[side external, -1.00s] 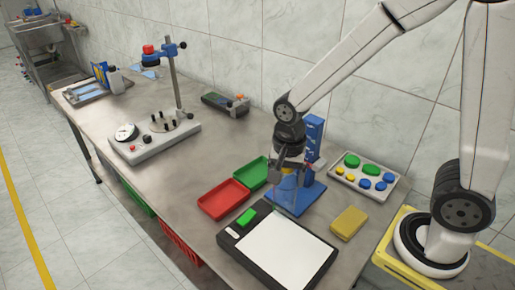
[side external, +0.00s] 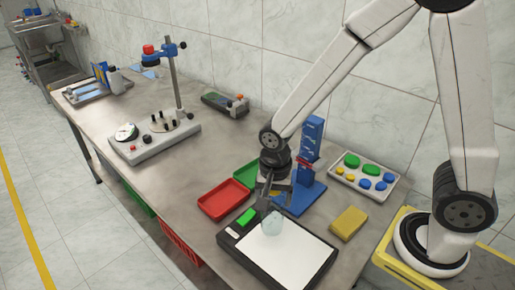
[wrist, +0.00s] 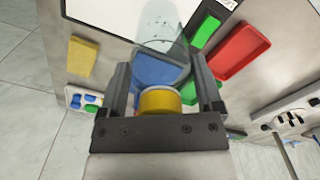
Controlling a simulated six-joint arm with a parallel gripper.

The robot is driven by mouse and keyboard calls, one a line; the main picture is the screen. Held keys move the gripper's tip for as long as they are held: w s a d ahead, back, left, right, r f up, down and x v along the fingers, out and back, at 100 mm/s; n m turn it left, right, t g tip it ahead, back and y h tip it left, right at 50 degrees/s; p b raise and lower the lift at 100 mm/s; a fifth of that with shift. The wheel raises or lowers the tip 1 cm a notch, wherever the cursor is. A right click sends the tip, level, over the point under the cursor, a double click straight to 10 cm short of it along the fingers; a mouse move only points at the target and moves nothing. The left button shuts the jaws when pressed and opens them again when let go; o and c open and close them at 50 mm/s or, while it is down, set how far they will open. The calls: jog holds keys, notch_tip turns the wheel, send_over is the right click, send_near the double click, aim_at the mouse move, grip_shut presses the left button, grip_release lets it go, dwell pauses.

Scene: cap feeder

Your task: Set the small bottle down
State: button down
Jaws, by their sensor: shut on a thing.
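The small bottle (side external: 271,225) is clear and pale, nearly see-through, and looks roughly upright. My gripper (side external: 270,196) is shut on its upper part. The bottle is over the white panel (side external: 282,260) of a black-framed flat unit, near its far edge. I cannot tell whether its base touches the panel. In the wrist view the clear bottle (wrist: 163,48) reaches out beyond my gripper (wrist: 163,88). A round yellow part with a pale rim shows between the fingers; I cannot tell whether it is the bottle's cap.
A blue stand (side external: 312,150) is close behind my gripper. A red tray (side external: 224,200) and green tray (side external: 246,174) lie to the left, and a yellow sponge (side external: 348,223) to the right. A tray of coloured caps (side external: 363,176) is farther right. The panel's near part is clear.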

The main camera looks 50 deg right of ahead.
jog(key=shift+f, duration=0.4)
jog(key=shift+f, duration=1.65)
grip_release()
jog(key=shift+f, duration=0.15)
jog(key=shift+r, duration=6.2)
jog(key=shift+d+f, duration=0.1)
